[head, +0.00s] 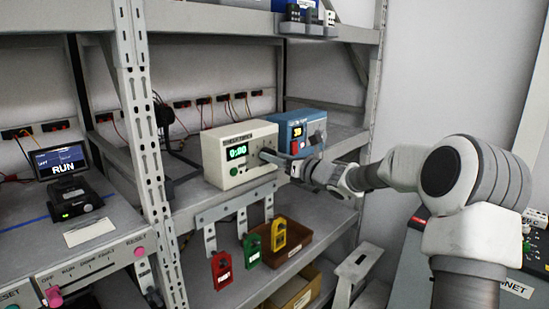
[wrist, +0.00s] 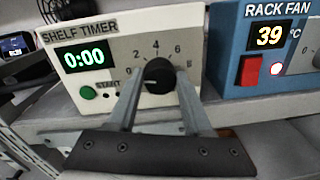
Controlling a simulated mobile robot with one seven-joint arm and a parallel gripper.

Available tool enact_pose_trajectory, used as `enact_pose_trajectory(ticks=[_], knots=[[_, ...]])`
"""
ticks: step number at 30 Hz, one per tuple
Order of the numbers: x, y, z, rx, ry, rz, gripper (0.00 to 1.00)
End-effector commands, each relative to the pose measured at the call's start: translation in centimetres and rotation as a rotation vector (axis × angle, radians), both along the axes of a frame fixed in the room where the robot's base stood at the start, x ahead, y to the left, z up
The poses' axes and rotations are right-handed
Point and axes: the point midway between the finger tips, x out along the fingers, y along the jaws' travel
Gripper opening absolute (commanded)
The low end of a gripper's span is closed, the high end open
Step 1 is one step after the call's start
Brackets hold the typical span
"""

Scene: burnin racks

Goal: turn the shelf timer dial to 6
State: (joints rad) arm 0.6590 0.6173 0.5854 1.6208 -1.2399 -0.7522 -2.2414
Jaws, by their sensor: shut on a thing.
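The shelf timer (head: 240,156) is a cream box on the middle shelf, lettered SHELF TIMER in the wrist view (wrist: 120,30). Its green display (wrist: 84,57) reads 0:00. Its black round dial (wrist: 159,76) sits on a grey plate with a printed scale, where 2, 4, 6 and 8 can be read. My gripper (wrist: 158,84) has one finger on each side of the dial and is shut on it. The dial's pointer mark cannot be made out. In the head view my gripper (head: 272,156) reaches the timer's front from the right and hides the dial.
The blue rack fan box (head: 300,128) stands close to the timer's right, showing 39, with a red switch (wrist: 251,70). A green START button (wrist: 88,93) is left of the dial. Red, green and yellow tags (head: 279,235) hang below the shelf edge.

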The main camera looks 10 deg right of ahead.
Motion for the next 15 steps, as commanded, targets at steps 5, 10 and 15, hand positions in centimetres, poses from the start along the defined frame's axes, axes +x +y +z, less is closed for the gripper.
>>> enact_pose_trajectory(ticks=[5,10,15], knots=[[-0.01,0.05,-0.04,0.032,0.024,0.001,0.0],[0.01,0.01,-0.06,0.106,0.079,0.0,0.0],[0.04,0.02,-0.02,0.219,0.162,0.001,0.0]])
